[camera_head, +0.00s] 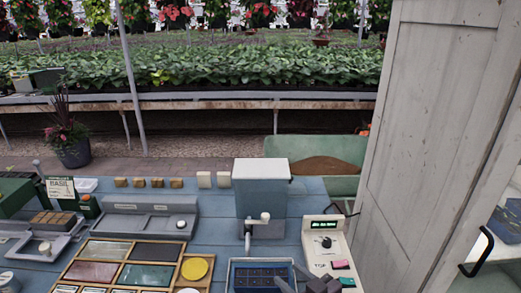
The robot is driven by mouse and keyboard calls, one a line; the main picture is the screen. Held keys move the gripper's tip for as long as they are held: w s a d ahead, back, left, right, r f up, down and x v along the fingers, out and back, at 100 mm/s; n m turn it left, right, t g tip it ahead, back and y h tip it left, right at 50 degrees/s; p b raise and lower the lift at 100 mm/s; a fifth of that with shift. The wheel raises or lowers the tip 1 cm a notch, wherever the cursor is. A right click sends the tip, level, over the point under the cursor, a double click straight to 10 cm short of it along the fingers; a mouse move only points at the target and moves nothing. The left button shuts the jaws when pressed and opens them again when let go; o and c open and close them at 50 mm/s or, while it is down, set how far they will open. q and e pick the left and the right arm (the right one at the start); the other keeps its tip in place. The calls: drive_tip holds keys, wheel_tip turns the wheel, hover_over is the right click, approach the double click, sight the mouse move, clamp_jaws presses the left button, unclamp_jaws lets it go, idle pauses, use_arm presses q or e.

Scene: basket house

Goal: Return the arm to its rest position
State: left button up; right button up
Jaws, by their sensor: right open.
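My right gripper (299,285) shows at the bottom edge, right of the middle. Only its dark grey finger parts are in view; they are apart, with nothing seen between them. It is in front of the right end of a blue tray with a grid of cells (262,275) and left of a pale control box (324,250). Whether it touches either cannot be told. The rest of the right arm is below the picture. My left gripper is not in view.
A blue-grey box with a white top (261,180) and a tap-like spout stands behind the tray. A wooden sectioned tray (193,248) lies left. A tall weathered door (432,130) with a dark handle blocks the right side. Small blocks line the table's back.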

drive_tip(key=s+d+f+m+g+h, duration=0.25)
drive_tip(key=s+d+g+h, duration=0.3)
drive_tip(key=s, duration=0.45)
drive_tip(key=s+d+f+m+g+h, duration=0.2)
drive_tip(key=s+d+m+g+h, duration=0.15)
drive_tip(key=s+d, duration=0.45)
drive_tip(key=s+a+f+g, duration=0.1)
drive_tip(key=s+f, duration=0.1)
drive_tip(key=f, duration=1.4)
drive_tip(key=s+a+f+g, duration=0.1)
drive_tip(key=s+f, duration=0.2)
drive_tip(key=f, duration=1.2)
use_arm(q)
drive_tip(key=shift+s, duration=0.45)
use_arm(e)
drive_tip(key=s+d+f, duration=0.2)
drive_tip(key=s+f, duration=0.6)
drive_tip(key=s, duration=0.1)
drive_tip(key=s+d+f+n+g, duration=0.1)
drive_tip(key=s+f, duration=0.8)
drive_tip(key=shift+s+d, duration=0.35)
drive_tip(key=shift+d, duration=0.05)
